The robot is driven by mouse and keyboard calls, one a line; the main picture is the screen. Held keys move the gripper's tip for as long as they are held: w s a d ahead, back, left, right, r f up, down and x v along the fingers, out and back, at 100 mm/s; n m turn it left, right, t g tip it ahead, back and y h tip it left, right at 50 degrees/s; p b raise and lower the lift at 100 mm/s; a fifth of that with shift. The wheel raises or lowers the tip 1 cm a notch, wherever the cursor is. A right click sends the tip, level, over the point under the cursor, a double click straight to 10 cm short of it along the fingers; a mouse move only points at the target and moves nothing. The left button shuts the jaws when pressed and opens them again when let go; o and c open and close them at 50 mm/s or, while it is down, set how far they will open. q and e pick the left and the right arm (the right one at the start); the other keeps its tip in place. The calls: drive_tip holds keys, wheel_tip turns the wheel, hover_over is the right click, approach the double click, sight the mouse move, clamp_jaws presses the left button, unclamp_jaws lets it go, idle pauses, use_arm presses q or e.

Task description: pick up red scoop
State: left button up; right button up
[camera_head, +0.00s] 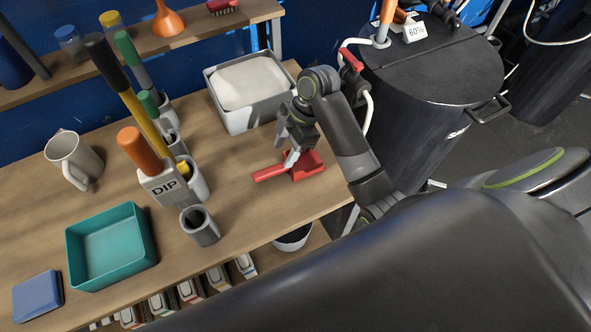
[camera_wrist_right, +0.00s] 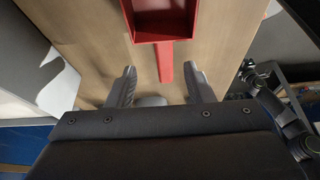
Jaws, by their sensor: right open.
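The red scoop (camera_head: 303,168) lies on the wooden table, its handle pointing left in the head view. In the right wrist view its pan (camera_wrist_right: 160,20) is at the top and its handle (camera_wrist_right: 165,62) points down between the fingers. My right gripper (camera_head: 291,155) is just above the scoop, near the join of handle and pan. In the right wrist view the right gripper (camera_wrist_right: 162,82) is open, with the handle's end between its fingertips and no visible grip. The left gripper is not in view.
A grey bin of white powder (camera_head: 246,92) stands behind the scoop. A grey cup (camera_head: 200,226), a DIP holder (camera_head: 165,187) with tools and a teal tray (camera_head: 110,247) stand to the left. A black drum (camera_head: 425,80) stands right of the table (camera_head: 255,215). Bare tabletop lies left of the scoop.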

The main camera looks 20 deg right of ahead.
sight(279, 167)
drive_tip(key=shift+s+p+x, duration=0.15)
drive_tip(key=shift+p+x, duration=0.15)
drive_tip(key=shift+x, duration=1.45)
drive_tip(key=shift+s+p+x, duration=0.1)
drive_tip(key=shift+p+x, duration=0.2)
drive_tip(key=shift+x, duration=1.45)
clamp_jaws()
